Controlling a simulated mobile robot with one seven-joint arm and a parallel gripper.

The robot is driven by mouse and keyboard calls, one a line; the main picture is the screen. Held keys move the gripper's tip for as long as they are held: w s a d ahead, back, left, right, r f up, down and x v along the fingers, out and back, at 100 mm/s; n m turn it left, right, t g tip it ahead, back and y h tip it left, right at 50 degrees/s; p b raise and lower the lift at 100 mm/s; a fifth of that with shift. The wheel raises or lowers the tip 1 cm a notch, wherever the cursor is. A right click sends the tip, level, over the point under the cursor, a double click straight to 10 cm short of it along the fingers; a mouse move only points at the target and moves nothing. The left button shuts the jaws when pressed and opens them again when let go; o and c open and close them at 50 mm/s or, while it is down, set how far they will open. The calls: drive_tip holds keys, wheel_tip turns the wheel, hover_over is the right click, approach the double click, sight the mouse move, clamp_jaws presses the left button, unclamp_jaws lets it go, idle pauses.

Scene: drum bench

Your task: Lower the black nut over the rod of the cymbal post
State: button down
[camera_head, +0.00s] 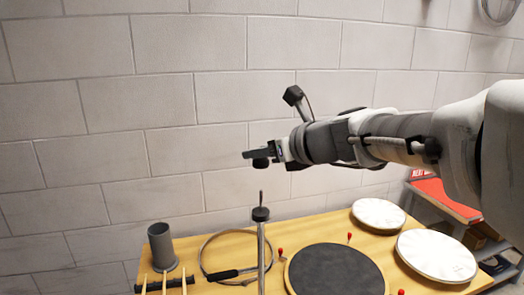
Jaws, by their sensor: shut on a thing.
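The cymbal post (261,245) is a slim upright silver tube with a dark collar (261,214) near its top. A thin rod (261,197) sticks up from that collar, and its top is bare. My gripper (257,154) reaches in from the right, with its dark fingers pointing left. It is shut on the black nut (261,163), which shows just below the fingers. In this view the nut is above the rod tip, with a clear gap between them. I cannot tell from this single view whether they line up in depth.
The wooden bench (225,285) holds a round black pad (335,272), two white drumheads (436,255) (378,214), a hoop (207,255), a grey cup (162,247) and several drumsticks (164,283). A block wall (190,100) stands behind. The space around the rod looks free.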

sight(261, 211)
drive_tip(key=shift+f+b, duration=4.65)
drive_tip(key=shift+f, duration=0.6)
drive_tip(key=shift+c, duration=1.9)
unclamp_jaws()
drive_tip(key=p+v, duration=0.7)
drive_tip(key=v, duration=1)
drive_tip(key=shift+r, duration=0.15)
drive_tip(key=shift+s, duration=0.1)
